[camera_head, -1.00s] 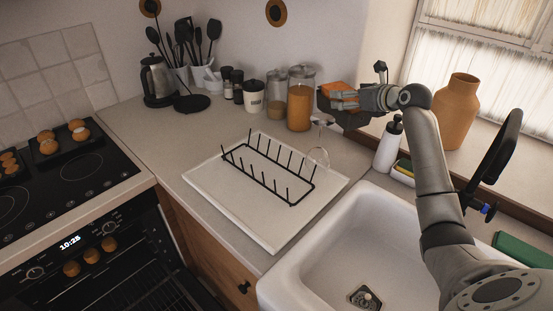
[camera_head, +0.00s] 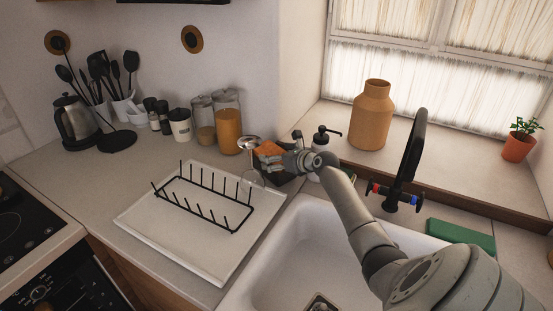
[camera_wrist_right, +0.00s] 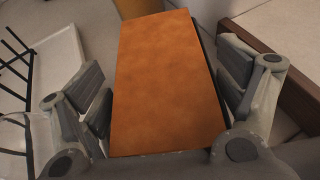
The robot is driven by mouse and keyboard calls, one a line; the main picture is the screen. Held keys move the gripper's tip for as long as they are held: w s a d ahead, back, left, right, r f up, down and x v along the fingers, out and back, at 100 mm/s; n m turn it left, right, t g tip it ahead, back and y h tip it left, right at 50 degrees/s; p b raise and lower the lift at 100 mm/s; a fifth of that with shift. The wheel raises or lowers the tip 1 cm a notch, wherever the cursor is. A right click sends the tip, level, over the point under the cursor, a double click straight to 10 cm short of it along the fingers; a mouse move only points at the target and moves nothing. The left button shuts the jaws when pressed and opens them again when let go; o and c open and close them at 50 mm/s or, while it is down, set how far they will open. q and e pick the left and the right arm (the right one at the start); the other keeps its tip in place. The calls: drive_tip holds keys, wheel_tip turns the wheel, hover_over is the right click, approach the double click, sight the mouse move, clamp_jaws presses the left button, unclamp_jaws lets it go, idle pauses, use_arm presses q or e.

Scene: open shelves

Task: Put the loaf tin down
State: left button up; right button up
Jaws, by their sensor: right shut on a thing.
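The loaf tin (camera_head: 284,179) is dark, with an orange-brown loaf in it. It is at the back of the counter, between the dish rack and the soap bottle. In the right wrist view the loaf (camera_wrist_right: 160,85) fills the middle, with only a thin dark tin edge beside it. My right gripper (camera_head: 276,160) is shut on the tin, with one finger on each long side in the right wrist view (camera_wrist_right: 165,95). Whether the tin's base touches the counter is hidden. My left gripper is not in view.
The dish rack (camera_head: 207,217) on its white board and a wine glass (camera_head: 250,180) stand close left of the tin. Glass jars (camera_head: 228,127) stand behind. The soap bottle (camera_head: 323,140) and sink (camera_head: 285,265) lie right and in front. Free counter (camera_head: 145,170) lies left.

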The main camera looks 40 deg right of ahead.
drive_tip(key=shift+f, duration=0.3)
drive_tip(key=o, duration=1)
drive_tip(key=shift+f, duration=0.2)
drive_tip(key=shift+o, duration=1.2)
drive_tip(key=shift+r, duration=0.1)
